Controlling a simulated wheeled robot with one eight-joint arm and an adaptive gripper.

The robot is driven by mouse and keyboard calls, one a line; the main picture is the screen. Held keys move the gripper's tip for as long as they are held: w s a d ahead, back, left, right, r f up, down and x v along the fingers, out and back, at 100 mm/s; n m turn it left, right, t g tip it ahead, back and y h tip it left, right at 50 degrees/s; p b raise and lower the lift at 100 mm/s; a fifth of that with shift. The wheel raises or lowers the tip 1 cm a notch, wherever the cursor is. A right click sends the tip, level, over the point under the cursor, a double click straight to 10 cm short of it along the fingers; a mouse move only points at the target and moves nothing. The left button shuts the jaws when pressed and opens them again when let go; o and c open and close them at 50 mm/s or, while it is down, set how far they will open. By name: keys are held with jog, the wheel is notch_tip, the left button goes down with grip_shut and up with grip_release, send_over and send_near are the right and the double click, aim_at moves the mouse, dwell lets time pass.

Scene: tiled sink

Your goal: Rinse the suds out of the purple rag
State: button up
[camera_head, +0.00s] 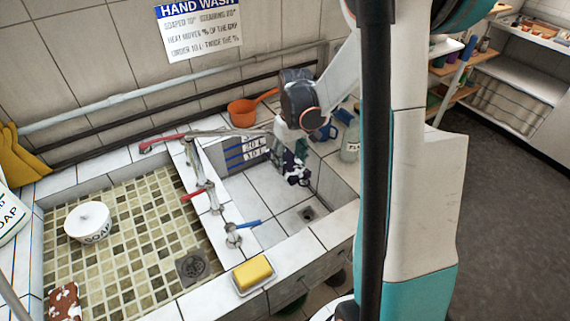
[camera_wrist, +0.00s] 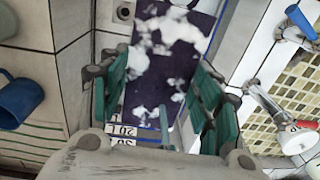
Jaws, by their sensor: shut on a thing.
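The purple rag (camera_head: 296,170) is dark purple with white patches of suds. It hangs from my gripper (camera_head: 287,143) over the right-hand, white-tiled basin (camera_head: 262,188), near its back wall. In the wrist view the rag (camera_wrist: 165,62) spreads out between and beyond the green fingers of my gripper (camera_wrist: 160,95), with several clumps of foam on it. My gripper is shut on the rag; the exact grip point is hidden. The tap (camera_head: 202,180) stands on the divider between the basins, left of the rag. Its spout reaches towards the back; I cannot make out running water.
The left basin (camera_head: 130,215) has mosaic tiles and holds a white soap bowl (camera_head: 88,222). Yellow soap (camera_head: 252,271) lies in a dish on the front ledge. An orange dipper (camera_head: 243,113), a blue mug (camera_head: 325,131) and a bottle (camera_head: 350,143) stand around the right basin. Its drain (camera_head: 308,214) is clear.

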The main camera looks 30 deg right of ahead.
jog(key=shift+w+a, duration=0.1)
dwell(0.3)
jog(key=shift+w+a, duration=0.3)
jog(key=s+a, duration=0.5)
jog(key=shift+s+a, duration=0.3)
jog(key=shift+a, duration=0.05)
dwell(0.7)
dwell(1.2)
jog(key=s+a+r+p, duration=0.2)
jog(key=s+a+r, duration=0.1)
jog(key=r, duration=0.1)
jog(key=shift+s+a, duration=0.25)
jog(key=shift+a, duration=0.05)
dwell(0.6)
